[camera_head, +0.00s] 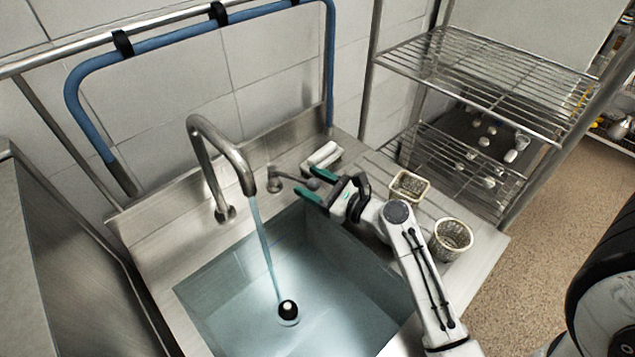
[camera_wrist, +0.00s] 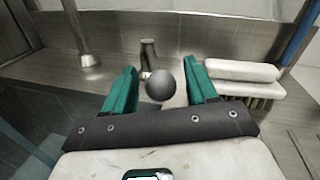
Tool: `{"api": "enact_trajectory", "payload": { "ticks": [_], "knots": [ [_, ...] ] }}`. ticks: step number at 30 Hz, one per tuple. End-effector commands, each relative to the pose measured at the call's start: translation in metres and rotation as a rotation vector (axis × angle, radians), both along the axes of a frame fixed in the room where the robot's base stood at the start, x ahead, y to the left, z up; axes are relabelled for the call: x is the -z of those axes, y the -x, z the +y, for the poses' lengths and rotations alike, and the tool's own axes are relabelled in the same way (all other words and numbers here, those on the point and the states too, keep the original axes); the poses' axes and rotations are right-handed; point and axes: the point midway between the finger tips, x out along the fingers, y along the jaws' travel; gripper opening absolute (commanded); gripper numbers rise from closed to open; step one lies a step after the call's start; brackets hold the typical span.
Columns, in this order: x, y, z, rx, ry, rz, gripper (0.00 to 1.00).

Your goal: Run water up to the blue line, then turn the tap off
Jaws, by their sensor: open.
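Water (camera_head: 262,245) runs from the curved metal spout (camera_head: 222,143) into the steel sink (camera_head: 210,265). Pale blue water (camera_head: 330,300) stands in the sink. A round black and white thing (camera_head: 288,309) shows where the stream lands. I cannot make out a blue line on the sink walls. The tap lever (camera_head: 290,178) ends in a dark grey ball knob, which shows large in the wrist view (camera_wrist: 160,87). My gripper (camera_head: 311,185) is open, with its green fingers either side of the knob (camera_wrist: 163,78). I cannot tell whether they touch it.
A white brush (camera_wrist: 240,76) lies right of the lever on the sink's back ledge. Two perforated baskets (camera_head: 409,187) (camera_head: 451,240) stand on the right drainboard near my arm. A wire shelf rack (camera_head: 490,85) stands behind them. A blue padded rail (camera_head: 200,32) runs along the wall.

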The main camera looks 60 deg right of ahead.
Motion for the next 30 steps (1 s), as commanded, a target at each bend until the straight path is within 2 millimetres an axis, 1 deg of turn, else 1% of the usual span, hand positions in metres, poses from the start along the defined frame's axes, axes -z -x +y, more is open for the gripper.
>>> {"api": "enact_trajectory", "payload": {
  "ticks": [2,5,8,11,18,20,24,29,30],
  "knots": [
    [-0.005,0.0,0.0,0.0,0.001,-0.001,0.57],
    [-0.017,0.0,0.001,-0.002,0.002,-0.003,0.57],
    [-0.036,0.0,0.001,-0.003,0.004,-0.002,0.57],
    [-0.05,0.015,0.006,0.0,0.003,0.0,0.57],
    [-0.092,0.048,0.017,0.0,0.004,-0.001,0.57],
    [-0.094,0.06,0.021,0.002,0.001,0.003,0.57],
    [-0.107,0.087,0.03,0.001,0.002,0.002,0.57],
    [-0.119,0.112,0.039,0.0,0.0,0.002,0.57],
    [-0.124,0.117,0.041,0.001,-0.001,0.003,0.57]
  ]
}}
